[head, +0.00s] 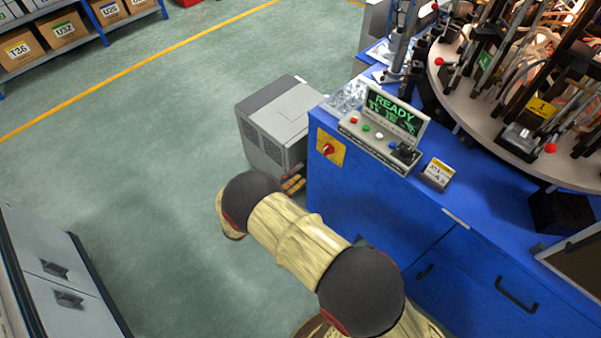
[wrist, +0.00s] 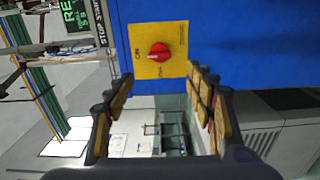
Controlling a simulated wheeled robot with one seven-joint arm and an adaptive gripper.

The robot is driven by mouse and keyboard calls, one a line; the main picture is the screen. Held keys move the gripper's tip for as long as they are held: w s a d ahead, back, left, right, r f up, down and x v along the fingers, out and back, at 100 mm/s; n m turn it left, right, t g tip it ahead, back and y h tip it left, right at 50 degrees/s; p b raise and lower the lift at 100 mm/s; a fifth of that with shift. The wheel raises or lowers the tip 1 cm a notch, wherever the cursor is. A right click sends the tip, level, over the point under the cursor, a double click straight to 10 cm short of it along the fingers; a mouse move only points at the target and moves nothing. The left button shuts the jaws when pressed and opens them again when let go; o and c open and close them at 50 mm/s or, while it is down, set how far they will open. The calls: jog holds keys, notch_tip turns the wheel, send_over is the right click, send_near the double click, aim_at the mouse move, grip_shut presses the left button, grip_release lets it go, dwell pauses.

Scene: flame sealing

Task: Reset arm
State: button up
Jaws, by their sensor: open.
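My gripper (wrist: 152,88) is open and empty in the wrist view, with its tan-and-black fingers spread to the left and right. In the head view my arm reaches up and left from the bottom, and the tips of my gripper (head: 293,184) show beside the left side of the blue machine cabinet (head: 350,190). A red rotary switch (head: 327,149) on a yellow plate is on that cabinet. The switch (wrist: 159,52) is also in the wrist view, beyond the gap between my fingers. The fingers appear apart from it. Most of my gripper is hidden behind my wrist in the head view.
A control panel with a READY screen (head: 392,112) and buttons stands on the cabinet. A round table (head: 455,95) with glasswork fixtures is at upper right. A grey box unit (head: 275,125) stands behind my gripper. Grey drawers (head: 45,265) are at lower left. Open green floor (head: 130,150) lies between.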

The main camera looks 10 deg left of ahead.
dwell(0.5)
jog(key=s+d+f+n+g+h, duration=0.1)
jog(key=s+d+f+n+g, duration=0.2)
jog(key=s+d+f+g, duration=0.3)
jog(key=s+d+r+g, duration=0.5)
jog(key=s+r, duration=0.1)
jog(key=s, duration=0.1)
jog(key=s+d+r+m+y+p, duration=0.1)
jog(key=s+d+r+m+y, duration=0.3)
jog(key=r, duration=0.9)
jog(key=s+d+r+m+t+y+p, duration=0.1)
jog(key=s+d+r+m+y, duration=0.3)
jog(key=r, duration=0.9)
jog(key=s+d+r+m+t+y+p, duration=0.1)
jog(key=s+d+r+m+y, duration=0.3)
jog(key=r, duration=0.9)
jog(key=s+d+m+p, duration=0.1)
jog(key=s+d, duration=0.2)
jog(key=d, duration=0.1)
jog(key=shift+r, duration=0.25)
